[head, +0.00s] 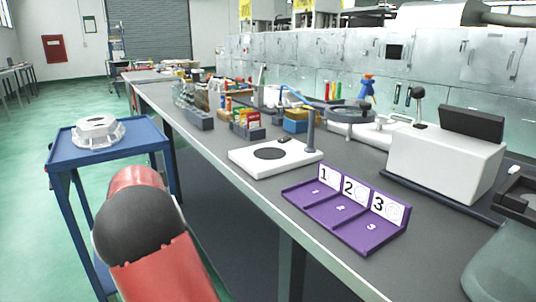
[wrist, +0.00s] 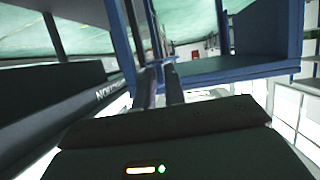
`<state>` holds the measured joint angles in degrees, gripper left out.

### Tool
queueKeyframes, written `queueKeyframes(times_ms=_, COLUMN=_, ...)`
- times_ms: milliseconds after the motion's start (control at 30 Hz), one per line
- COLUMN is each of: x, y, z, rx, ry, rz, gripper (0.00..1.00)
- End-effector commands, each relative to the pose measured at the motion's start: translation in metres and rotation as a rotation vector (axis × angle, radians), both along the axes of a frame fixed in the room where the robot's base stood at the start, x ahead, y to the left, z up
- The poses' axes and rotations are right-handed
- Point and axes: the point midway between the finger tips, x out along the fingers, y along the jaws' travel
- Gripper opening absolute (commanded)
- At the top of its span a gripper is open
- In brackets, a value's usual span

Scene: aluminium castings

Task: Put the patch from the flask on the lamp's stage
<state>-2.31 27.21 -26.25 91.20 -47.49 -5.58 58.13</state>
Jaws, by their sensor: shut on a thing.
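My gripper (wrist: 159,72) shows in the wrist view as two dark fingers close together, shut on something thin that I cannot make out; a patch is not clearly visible. In the head view the gripper is hidden, and only my red and black arm shows at the lower left. No patch lies on the disc. I cannot tell which thing is the flask.
A blue trolley (head: 72,158) with a pale metal casting (head: 98,130) stands left of the bench. A purple numbered tray (head: 325,218) lies in front of the stage. A white instrument (head: 440,160) stands at right. Bins and bottles crowd the bench behind.

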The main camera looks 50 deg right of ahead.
Motion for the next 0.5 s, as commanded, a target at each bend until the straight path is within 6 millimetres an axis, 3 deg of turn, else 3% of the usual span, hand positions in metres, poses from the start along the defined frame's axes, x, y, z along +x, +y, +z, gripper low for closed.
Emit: queueKeyframes(times_ms=500, x=-0.018, y=-0.037, z=0.049, rx=0.002, ry=-0.006, rz=-0.159, gripper=0.0)
